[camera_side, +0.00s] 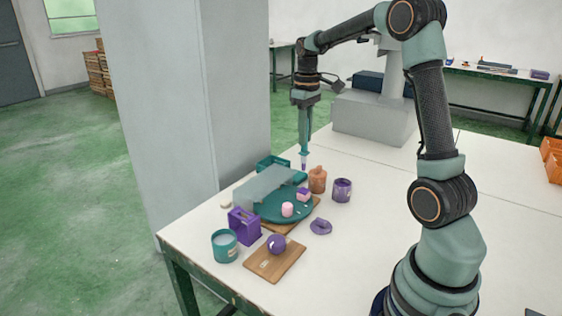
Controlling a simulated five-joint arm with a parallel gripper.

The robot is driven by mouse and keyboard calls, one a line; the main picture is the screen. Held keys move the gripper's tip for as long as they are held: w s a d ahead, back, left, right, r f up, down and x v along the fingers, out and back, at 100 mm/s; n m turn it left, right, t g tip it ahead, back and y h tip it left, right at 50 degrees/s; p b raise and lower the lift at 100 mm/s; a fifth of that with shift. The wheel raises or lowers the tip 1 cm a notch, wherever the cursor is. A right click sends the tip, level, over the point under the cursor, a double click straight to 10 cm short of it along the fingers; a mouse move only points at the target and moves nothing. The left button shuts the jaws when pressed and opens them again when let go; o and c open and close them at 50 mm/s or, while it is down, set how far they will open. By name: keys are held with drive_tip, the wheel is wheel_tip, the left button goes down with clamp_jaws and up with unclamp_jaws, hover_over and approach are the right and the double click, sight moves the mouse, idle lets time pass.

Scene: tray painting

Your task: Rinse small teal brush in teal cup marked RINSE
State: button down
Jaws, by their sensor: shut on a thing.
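My gripper (304,128) points straight down over the far part of the white table. It is shut on the small teal brush (304,151), which hangs upright with a purple tip, above the table near an orange bottle. The teal cup (224,249) stands at the near left corner of the table and holds pale liquid; its marking is too small to read. The brush is well apart from this cup, behind it and to the right.
Between them are a grey panel (262,187), a teal round tray (272,214) with small pink and purple pieces, and a purple box (243,229). An orange bottle (317,182), a purple cup (342,192) and a wooden board (262,265) with a purple ball stand nearby.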

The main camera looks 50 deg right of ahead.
idle(0.4)
drive_tip(key=w+a+f, duration=0.1)
drive_tip(key=w+a, duration=0.1)
drive_tip(key=a, duration=1.2)
drive_tip(key=w+a+f, duration=0.1)
drive_tip(key=w+a, duration=0.2)
drive_tip(key=a, duration=1)
wheel_tip(320, 180, down, 8)
drive_tip(key=shift+f, duration=0.15)
